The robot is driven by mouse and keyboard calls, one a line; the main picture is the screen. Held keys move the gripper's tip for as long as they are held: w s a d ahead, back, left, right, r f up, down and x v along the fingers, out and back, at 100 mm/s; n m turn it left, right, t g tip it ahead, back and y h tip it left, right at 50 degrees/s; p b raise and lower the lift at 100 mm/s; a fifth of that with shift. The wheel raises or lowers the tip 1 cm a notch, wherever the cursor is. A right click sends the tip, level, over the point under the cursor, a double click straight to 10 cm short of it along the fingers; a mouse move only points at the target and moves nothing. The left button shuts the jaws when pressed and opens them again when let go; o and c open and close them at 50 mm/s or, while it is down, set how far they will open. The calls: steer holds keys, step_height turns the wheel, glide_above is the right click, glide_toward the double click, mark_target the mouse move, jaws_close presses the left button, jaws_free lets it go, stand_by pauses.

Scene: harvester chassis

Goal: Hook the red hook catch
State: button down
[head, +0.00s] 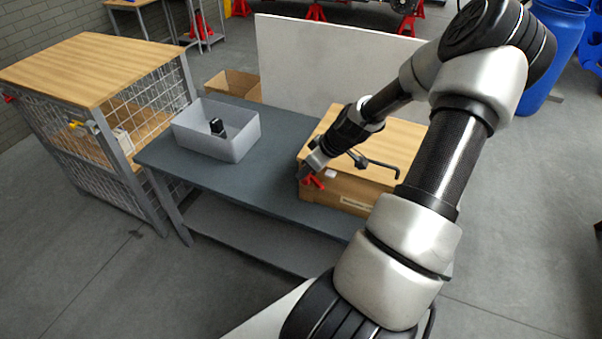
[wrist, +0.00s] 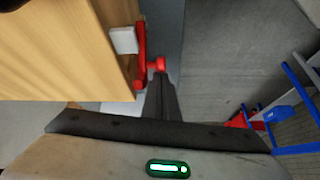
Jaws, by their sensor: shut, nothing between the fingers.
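The red hook catch (wrist: 141,60) is on the side face of a wooden-topped box (wrist: 70,50), beside a small white block (wrist: 124,40). In the head view the red catch (head: 313,182) shows at the box's front left corner. My gripper (wrist: 162,90) is shut, with its fingertips close to the red knob (wrist: 156,64) of the catch. Whether they touch it I cannot tell. In the head view my gripper (head: 306,172) is at the same corner and partly hides the catch. The box (head: 345,192) stands on the grey table.
The grey table (head: 250,190) holds a grey bin (head: 200,148) with a black object (head: 216,127) in it, left of the box. A dark bent handle (head: 375,164) lies over the box top. A mesh-sided cabinet (head: 85,70) stands at left.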

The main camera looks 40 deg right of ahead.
mark_target(307, 179)
steer(key=shift+s+d+r+t+y, duration=0.2)
steer(key=shift+s+d+t+y, duration=0.15)
steer(key=shift+s+t, duration=0.35)
steer(key=shift+s+d+b, duration=0.25)
steer(key=shift+s+b, duration=0.15)
steer(key=shift+s, duration=0.15)
steer(key=shift+s+d+t+y, duration=0.15)
steer(key=shift+s+t+y, duration=0.1)
steer(key=shift+t+y, duration=0.25)
steer(key=shift+s+d+t+y, duration=0.1)
steer(key=shift+s+t+y, duration=0.15)
steer(key=shift+t, duration=0.45)
steer(key=shift+s+d+r+b, duration=0.1)
steer(key=shift+s+d+b, duration=0.3)
steer(key=shift+s+b, duration=0.15)
steer(key=shift+r, duration=0.15)
steer(key=shift+w+r+p, duration=0.1)
steer(key=shift+r+p, duration=0.6)
steer(key=shift+r, duration=0.05)
